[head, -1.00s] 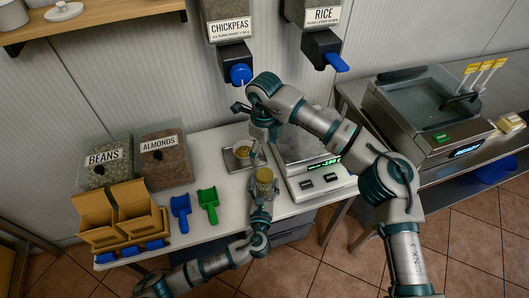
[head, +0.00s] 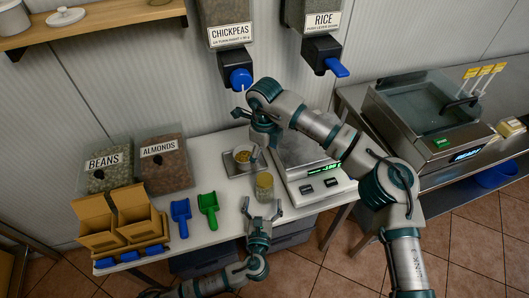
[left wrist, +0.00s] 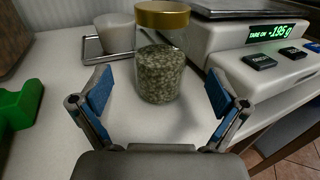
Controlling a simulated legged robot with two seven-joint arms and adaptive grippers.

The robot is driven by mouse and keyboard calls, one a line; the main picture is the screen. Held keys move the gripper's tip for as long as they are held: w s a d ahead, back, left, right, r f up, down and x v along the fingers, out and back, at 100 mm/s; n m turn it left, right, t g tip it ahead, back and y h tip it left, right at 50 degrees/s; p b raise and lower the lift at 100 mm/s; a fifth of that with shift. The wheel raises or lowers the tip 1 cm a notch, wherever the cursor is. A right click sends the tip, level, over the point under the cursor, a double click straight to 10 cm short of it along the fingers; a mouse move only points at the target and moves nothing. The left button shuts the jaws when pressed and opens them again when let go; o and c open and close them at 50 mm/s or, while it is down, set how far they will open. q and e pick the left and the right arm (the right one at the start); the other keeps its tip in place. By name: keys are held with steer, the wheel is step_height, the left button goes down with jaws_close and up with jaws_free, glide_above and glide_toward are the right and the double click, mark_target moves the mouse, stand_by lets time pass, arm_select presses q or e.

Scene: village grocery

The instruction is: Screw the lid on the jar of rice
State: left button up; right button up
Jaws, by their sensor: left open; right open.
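The glass jar (left wrist: 160,72) stands upright on the white counter, filled with greenish-grey grains. The gold lid (left wrist: 162,14) sits on its mouth; whether it is screwed tight I cannot tell. The jar also shows in the head view (head: 264,188). My left gripper (head: 262,209) is open and empty on the near side of the jar, apart from it. Its two blue-padded fingers show in the left wrist view (left wrist: 160,95), with the jar beyond and between them. My right gripper (head: 262,150) is open just behind and above the jar; its fingers are small and partly hidden.
A scale (head: 318,184) stands just right of the jar. A metal tray (head: 232,169) with a small cup (head: 243,156) is behind left. Green (head: 208,207) and blue (head: 181,215) scoops and cardboard boxes (head: 133,205) lie left. The counter's front edge is close to my left gripper.

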arm_select(q)
steer(key=s, duration=0.7)
steer(key=shift+a, duration=0.3)
